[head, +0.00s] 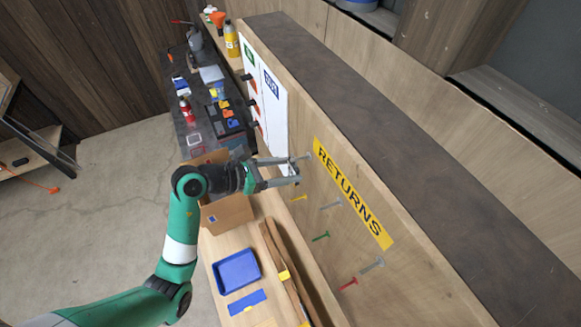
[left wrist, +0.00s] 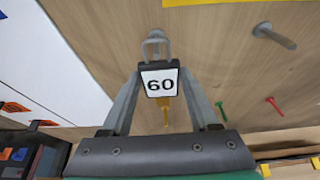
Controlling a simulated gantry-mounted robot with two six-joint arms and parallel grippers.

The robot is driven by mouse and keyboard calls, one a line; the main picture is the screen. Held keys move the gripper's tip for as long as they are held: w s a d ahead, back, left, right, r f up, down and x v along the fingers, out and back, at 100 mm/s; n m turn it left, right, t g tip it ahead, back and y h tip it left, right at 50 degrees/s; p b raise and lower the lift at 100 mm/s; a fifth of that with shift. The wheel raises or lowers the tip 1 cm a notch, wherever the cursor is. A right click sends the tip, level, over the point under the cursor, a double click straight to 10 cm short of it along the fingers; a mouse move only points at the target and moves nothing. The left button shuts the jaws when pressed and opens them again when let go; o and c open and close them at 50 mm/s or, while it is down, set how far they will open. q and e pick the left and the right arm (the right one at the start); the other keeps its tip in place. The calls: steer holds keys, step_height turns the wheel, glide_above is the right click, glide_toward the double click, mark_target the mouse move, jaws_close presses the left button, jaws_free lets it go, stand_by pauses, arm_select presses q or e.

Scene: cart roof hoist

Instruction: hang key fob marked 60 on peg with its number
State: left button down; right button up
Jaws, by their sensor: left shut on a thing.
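My left gripper (head: 293,175) is at the wooden returns board, beside its upper-left grey peg (head: 302,157). In the left wrist view the gripper (left wrist: 160,80) is shut on the key fob (left wrist: 158,83), a dark-framed tag with a white face; its number 60 appears turned over. A grey shape, ring or peg, shows just above the fob (left wrist: 156,43); I cannot tell whether the ring is around the peg. A yellow peg (left wrist: 165,115) shows below the fob. Peg numbers cannot be read. My right gripper is not in view.
The yellow RETURNS strip (head: 350,192) runs along the board. Other pegs are grey (head: 330,205), green (head: 320,236), another grey (head: 372,265) and red (head: 347,282). Below stand a blue tray (head: 237,271) and a cardboard box (head: 226,214). A white panel (head: 268,105) adjoins.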

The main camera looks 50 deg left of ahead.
mark_target(292, 170)
arm_select(q)
steer(key=shift+v, duration=1.55)
steer(key=shift+f, duration=0.2)
steer(key=shift+s+a, duration=0.25)
steer(key=shift+s, duration=0.55)
steer(key=shift+s+a, duration=0.2)
steer(key=shift+s, duration=0.65)
steer(key=shift+s+a, duration=0.25)
steer(key=shift+s, duration=0.55)
